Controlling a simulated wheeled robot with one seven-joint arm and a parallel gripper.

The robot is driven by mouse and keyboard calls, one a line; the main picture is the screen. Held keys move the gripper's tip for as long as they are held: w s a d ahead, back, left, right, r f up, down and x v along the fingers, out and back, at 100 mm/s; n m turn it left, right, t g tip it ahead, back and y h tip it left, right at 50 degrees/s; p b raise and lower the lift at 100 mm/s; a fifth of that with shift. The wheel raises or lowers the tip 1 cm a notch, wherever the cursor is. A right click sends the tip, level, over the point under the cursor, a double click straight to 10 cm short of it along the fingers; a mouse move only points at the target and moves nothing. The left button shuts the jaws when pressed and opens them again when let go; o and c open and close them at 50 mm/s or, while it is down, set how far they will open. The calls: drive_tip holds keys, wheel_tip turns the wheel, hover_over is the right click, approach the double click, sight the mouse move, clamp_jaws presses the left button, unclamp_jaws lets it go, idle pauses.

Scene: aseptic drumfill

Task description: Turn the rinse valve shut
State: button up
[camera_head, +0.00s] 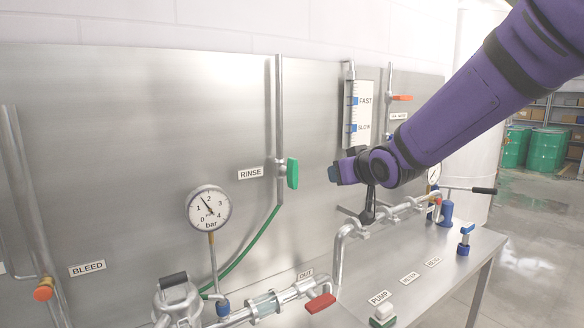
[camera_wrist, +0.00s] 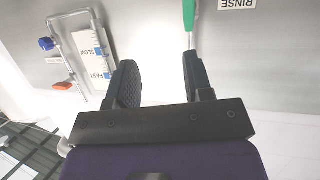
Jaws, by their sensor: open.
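The rinse valve has a green handle (camera_head: 292,173) standing upright, in line with its vertical steel pipe (camera_head: 279,100). The RINSE label (camera_head: 250,172) is just left of it. In the wrist view, which is upside down, the green handle (camera_wrist: 189,14) shows at the top, beyond the right finger, with the label (camera_wrist: 237,3) beside it. My gripper (camera_wrist: 158,62) is open, with nothing between its dark fingers. In the head view my gripper (camera_head: 342,172) is right of the handle, apart from it, and its fingers are hard to make out.
A pressure gauge (camera_head: 209,209) and a green hose (camera_head: 246,250) are lower left. A FAST/SLOW scale (camera_head: 358,115) and an orange-handled valve (camera_head: 401,97) are to the right. Pipework with a red handle (camera_head: 320,303) runs along the bench below.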

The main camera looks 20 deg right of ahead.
sight(296, 167)
drive_tip(key=w+a+f+t+y, duration=0.1)
drive_tip(key=w+a, duration=0.1)
drive_tip(key=w, duration=0.4)
drive_tip(key=w+a+f+n+t+y, duration=0.1)
drive_tip(key=w+a+y, duration=0.1)
drive_tip(key=w, duration=0.5)
drive_tip(key=w+a+f+n+t+y, duration=0.1)
drive_tip(key=w+a, duration=0.1)
drive_tip(key=w, duration=0.4)
drive_tip(key=shift+w+a+y, duration=0.15)
drive_tip(key=shift+a+y, duration=0.15)
drive_tip(key=shift+a, duration=0.1)
clamp_jaws()
